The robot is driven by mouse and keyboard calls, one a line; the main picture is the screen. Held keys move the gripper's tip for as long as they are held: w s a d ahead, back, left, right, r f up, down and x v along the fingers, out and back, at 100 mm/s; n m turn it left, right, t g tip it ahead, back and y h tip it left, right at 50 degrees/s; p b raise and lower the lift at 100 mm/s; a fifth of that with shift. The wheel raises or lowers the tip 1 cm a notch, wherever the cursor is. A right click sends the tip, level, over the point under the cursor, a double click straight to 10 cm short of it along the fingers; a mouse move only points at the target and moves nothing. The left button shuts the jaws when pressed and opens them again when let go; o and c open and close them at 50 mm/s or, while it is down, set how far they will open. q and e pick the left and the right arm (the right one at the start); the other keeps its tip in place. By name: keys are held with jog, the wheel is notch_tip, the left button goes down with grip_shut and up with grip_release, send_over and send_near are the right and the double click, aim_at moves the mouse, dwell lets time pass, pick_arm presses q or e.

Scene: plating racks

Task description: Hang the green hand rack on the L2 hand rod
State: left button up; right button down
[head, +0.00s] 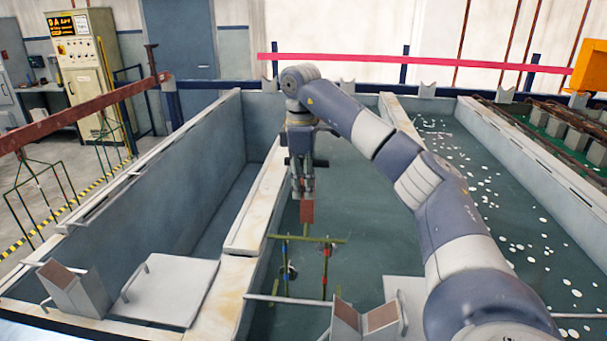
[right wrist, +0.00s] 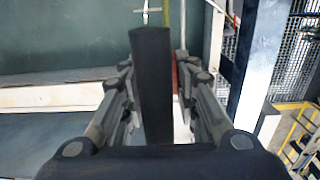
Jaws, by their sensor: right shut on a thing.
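My right gripper (head: 304,190) points down over the middle tank and is shut on the red-brown grip block (head: 307,212) of the green hand rack (head: 300,239). The rack hangs upright below it, with a green crossbar and thin posts carrying small dark and red parts. In the right wrist view, a dark upright bar hides most of the space between the fingers; a red sliver (right wrist: 175,75) shows beside it. A red-brown rod (head: 80,115) at the left carries other green racks (head: 45,185). No label marks which rod is L2. My left gripper is not in view.
The empty grey tank (head: 150,200) lies left of a pale dividing wall (head: 262,205). A thin grey rod (head: 285,299) and a slanted support block (head: 345,318) are near the front. A pink-red rail (head: 420,63) crosses the back. Liquid in the right tank (head: 480,190) has white floating spots.

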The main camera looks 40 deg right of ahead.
jog(key=shift+f, duration=2.15)
jog(key=b, duration=0.7)
send_near(301, 301)
jog(key=w+d+f, duration=0.3)
jog(key=d+f, duration=0.1)
jog(key=f, duration=0.2)
jog(key=shift+s+a+r+p, duration=0.1)
jog(key=shift+s+a+p, duration=1.05)
jog(key=shift+s+a, duration=0.5)
jog(key=shift+a+f+b, duration=0.1)
jog(key=shift+f+b, duration=0.5)
jog(key=shift+f, duration=0.1)
jog(key=shift+w+f+b, duration=0.15)
jog(key=shift+f+b, duration=0.45)
jog(key=shift+f, duration=0.45)
